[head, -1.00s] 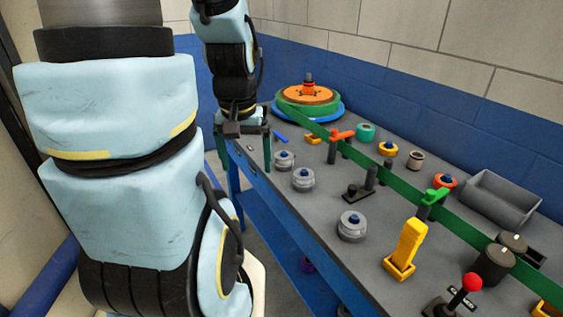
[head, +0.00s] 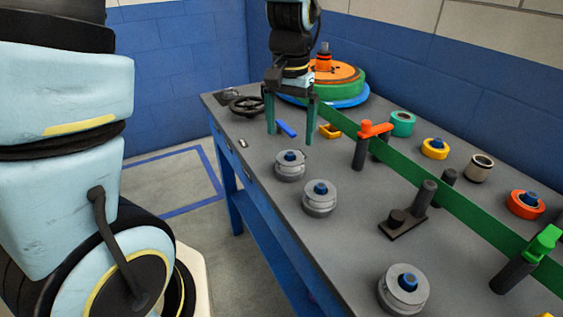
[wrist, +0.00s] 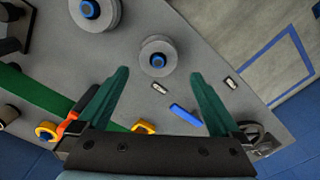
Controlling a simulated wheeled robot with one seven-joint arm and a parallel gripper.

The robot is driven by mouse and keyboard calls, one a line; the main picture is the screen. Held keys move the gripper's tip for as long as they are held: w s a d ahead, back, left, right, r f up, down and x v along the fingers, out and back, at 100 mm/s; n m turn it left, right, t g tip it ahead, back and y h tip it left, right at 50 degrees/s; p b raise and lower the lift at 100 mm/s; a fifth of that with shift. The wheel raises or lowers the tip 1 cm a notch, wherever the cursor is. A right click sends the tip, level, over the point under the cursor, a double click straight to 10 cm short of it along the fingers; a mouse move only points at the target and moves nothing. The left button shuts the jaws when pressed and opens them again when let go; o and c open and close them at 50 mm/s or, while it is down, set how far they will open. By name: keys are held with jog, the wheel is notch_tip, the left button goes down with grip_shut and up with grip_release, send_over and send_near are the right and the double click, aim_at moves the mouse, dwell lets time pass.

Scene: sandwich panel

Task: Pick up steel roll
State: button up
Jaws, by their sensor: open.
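A steel-coloured roll (head: 477,168) stands on the grey bench behind the green strip, between a yellow roll and an orange-red roll. A similar roll shows at the left edge of the wrist view (wrist: 8,114). My gripper (head: 290,134) is open and empty, its green fingers pointing down over the far left of the bench. It is well to the left of the steel roll, near a small blue piece (head: 287,129). In the wrist view the fingers (wrist: 159,76) are spread wide, with a grey spool (wrist: 159,57) beyond their tips.
Several grey spools with blue hubs (head: 319,198) stand along the front of the bench. The upright green strip (head: 460,203), with orange-red (head: 375,129) and green (head: 541,243) clamps, runs between them and the rolls. A teal roll (head: 402,123) and black handwheel (head: 246,105) are farther back.

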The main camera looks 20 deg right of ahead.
aim_at(290, 153)
notch_tip(290, 153, down, 3)
jog(key=shift+f, duration=0.1)
jog(key=shift+s+d+f+p, duration=0.1)
jog(key=shift+f+p, duration=0.3)
jog(key=shift+f, duration=0.95)
jog(key=shift+d+f+p, duration=0.1)
jog(key=shift+f+p, duration=0.25)
jog(key=shift+f, duration=0.95)
jog(key=c, duration=1.5)
jog(key=shift+c, duration=0.2)
notch_tip(290, 153, up, 10)
jog(key=shift+r+b, duration=0.1)
jog(key=shift+b, duration=0.55)
